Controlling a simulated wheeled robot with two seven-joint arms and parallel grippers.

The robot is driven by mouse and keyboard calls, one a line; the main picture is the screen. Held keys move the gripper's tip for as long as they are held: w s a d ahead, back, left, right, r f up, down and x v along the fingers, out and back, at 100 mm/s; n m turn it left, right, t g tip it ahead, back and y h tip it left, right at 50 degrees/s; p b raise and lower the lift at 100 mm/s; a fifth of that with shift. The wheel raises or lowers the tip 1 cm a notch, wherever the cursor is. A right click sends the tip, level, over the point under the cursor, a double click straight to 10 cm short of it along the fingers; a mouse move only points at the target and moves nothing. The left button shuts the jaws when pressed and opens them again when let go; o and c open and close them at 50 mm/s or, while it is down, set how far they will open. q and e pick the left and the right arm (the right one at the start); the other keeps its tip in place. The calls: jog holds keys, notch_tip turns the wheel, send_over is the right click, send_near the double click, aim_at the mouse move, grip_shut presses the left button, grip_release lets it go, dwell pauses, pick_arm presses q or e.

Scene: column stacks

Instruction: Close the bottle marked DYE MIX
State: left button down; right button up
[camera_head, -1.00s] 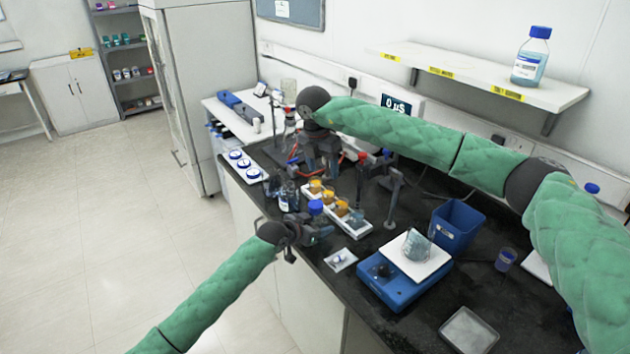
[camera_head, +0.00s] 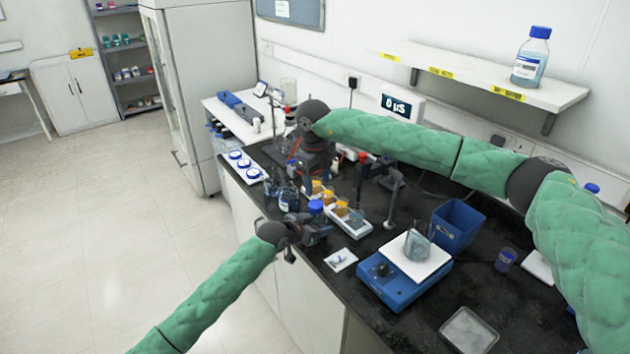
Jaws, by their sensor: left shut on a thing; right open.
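Small dark bottles with a white label (camera_head: 289,197) stand at the bench's left edge; the label is too small to read, so I cannot tell which bottle is DYE MIX. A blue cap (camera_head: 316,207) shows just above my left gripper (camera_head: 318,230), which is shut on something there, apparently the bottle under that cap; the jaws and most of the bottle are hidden. Three round blue-and-white caps or lids (camera_head: 244,163) lie on a white strip at the bench's far left. My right gripper (camera_head: 316,178) is open, pointing down above the bottles; its fingertips are hard to make out.
A white rack (camera_head: 354,232) with orange-topped containers is right of the bottles.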

aim_at(316, 204)
jog(key=n, duration=0.5)
jog(key=shift+a+n, duration=0.25)
jog(key=shift+n, duration=0.05)
jog(key=n, duration=0.5)
jog(key=shift+a+y, duration=0.1)
jog(key=shift+y, duration=0.2)
jog(key=shift+f, duration=0.1)
jog(key=shift+f, duration=3.9)
jog(key=shift+c, duration=0.4)
jog(key=c, duration=1)
jog(key=o, duration=1.2)
